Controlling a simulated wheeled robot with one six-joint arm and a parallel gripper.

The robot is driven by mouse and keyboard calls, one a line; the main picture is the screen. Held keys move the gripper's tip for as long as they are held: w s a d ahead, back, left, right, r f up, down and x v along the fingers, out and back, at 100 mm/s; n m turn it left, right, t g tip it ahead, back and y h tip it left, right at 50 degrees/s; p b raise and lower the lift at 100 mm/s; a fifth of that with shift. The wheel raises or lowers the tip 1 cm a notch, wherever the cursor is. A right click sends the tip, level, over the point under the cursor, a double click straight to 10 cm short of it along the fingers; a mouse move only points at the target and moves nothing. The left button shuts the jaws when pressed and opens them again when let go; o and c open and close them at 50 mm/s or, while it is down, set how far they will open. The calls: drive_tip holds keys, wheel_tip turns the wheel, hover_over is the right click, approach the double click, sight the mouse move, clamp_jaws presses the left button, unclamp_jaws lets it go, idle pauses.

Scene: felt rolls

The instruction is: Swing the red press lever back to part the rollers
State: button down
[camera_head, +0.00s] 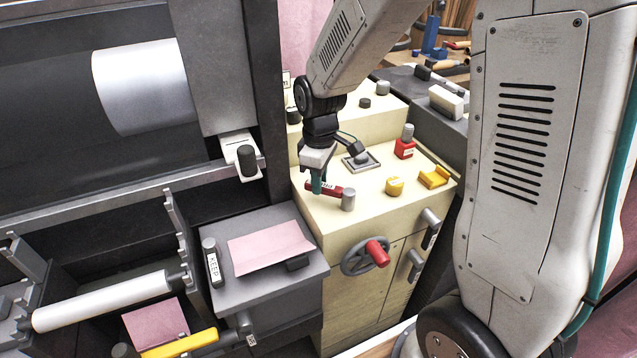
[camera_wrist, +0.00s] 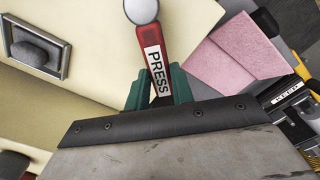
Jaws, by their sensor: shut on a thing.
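The red press lever (camera_head: 334,190) lies on top of the cream cabinet, pointing left from a grey round pivot (camera_head: 348,199). In the wrist view the lever (camera_wrist: 149,40) shows a white PRESS label, with the grey pivot cap (camera_wrist: 141,10) at its far end. My gripper (camera_head: 317,185) is shut on the lever's free end. In the wrist view its green fingers (camera_wrist: 159,92) stand on both sides of the lever. A large pale roller (camera_head: 150,86) is in the dark machine at left. The gap between rollers cannot be seen.
The cream cabinet top (camera_head: 370,206) also carries yellow parts (camera_head: 395,186), a red block (camera_head: 404,149) and a framed grey knob (camera_head: 361,161). A handwheel (camera_head: 366,256) with a red grip is on its front. Pink felt (camera_head: 270,247) lies on the grey shelf, left of the cabinet.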

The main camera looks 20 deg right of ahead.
drive_tip(key=m, duration=0.1)
drive_tip(key=w+d+m, duration=0.1)
drive_tip(key=m, duration=0.1)
drive_tip(key=d+m, duration=0.1)
drive_tip(key=shift+w+d+m, duration=0.2)
drive_tip(key=shift+w+m, duration=0.1)
drive_tip(key=shift+w+d+m, duration=0.15)
drive_tip(key=shift+d+m, duration=0.45)
drive_tip(key=shift+m, duration=0.35)
drive_tip(key=shift+w+d+m, duration=0.15)
drive_tip(key=shift+d+m, duration=0.4)
drive_tip(key=shift+m, duration=0.4)
drive_tip(key=c, duration=1.2)
unclamp_jaws()
wheel_tip(320, 180, up, 8)
